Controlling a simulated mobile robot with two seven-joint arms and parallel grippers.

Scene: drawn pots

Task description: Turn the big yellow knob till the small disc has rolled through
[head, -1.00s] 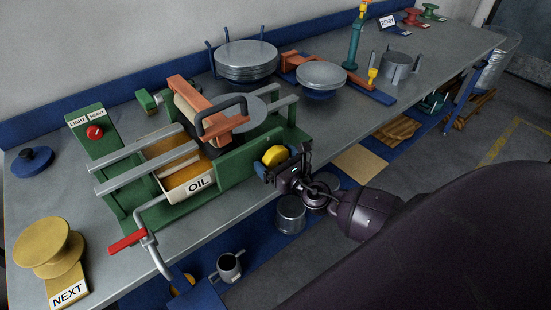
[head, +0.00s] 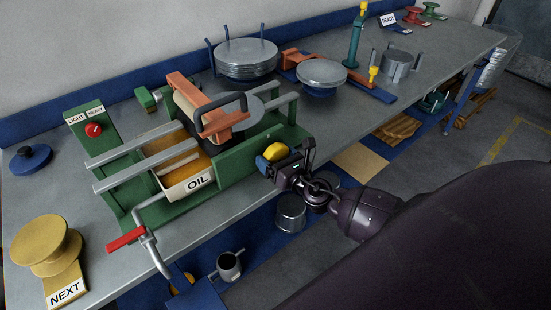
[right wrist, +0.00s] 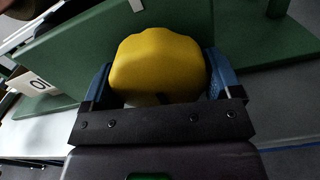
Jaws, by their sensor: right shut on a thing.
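The big yellow knob (head: 276,151) sits on the front side of the green roller machine (head: 235,155). My right gripper (head: 281,161) is shut on it. In the right wrist view the knob (right wrist: 158,60) lies between the blue fingers of the gripper (right wrist: 158,80), one at each side. A grey disc (head: 252,110) lies flat behind the orange roller bracket (head: 222,124), between the rails; the bracket and a black loop partly hide it. I cannot tell how far it reaches under the roller. My left gripper is not in view.
A stack of larger discs (head: 246,58) and another disc stack (head: 321,73) stand behind. A yellow NEXT pedestal (head: 45,245) stands front left.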

